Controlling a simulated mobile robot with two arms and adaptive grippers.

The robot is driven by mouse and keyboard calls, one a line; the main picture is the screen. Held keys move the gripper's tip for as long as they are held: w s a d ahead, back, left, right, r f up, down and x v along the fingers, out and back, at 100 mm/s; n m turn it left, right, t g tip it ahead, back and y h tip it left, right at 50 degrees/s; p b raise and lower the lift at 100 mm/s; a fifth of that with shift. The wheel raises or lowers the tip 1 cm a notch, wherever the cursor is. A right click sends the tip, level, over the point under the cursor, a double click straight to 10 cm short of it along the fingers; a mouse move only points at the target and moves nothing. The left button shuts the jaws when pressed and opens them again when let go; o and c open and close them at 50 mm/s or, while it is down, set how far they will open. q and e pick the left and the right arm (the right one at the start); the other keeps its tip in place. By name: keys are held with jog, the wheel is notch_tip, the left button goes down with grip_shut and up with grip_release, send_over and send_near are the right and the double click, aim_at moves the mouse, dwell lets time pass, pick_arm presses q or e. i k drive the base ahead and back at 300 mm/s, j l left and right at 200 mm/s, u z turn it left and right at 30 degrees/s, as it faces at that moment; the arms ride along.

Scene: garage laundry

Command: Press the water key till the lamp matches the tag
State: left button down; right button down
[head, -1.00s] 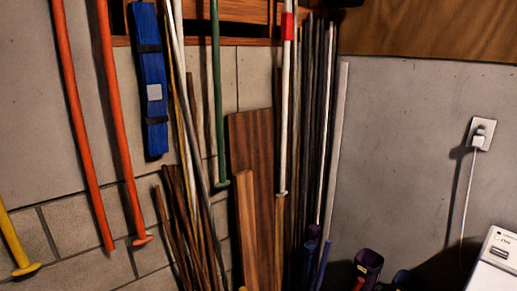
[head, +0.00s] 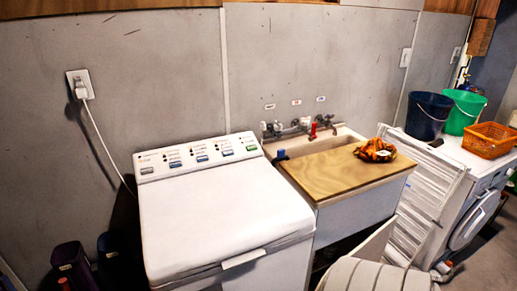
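A white washing machine (head: 225,215) stands left of centre against the grey wall. Its control panel (head: 198,157) runs along the back edge. The panel carries a row of keys: a grey key (head: 147,171) at the left, blue keys (head: 202,158) in the middle and a green key (head: 251,148) at the right. Small dark marks and print sit above the keys. They are too small to read, so I cannot tell which is the water key, which lamp is lit, or where the tag is. Neither of my grippers is in view.
A utility sink (head: 340,130) with a wooden board (head: 345,170) adjoins the machine on the right; orange-black gloves or cloth (head: 376,151) lie on it. Further right are a folded white rack (head: 428,190), a blue bucket (head: 428,115), a green bucket (head: 465,110) and an orange basket (head: 486,140).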

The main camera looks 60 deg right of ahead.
aim_at(202, 157)
jog(key=z, duration=1.4)
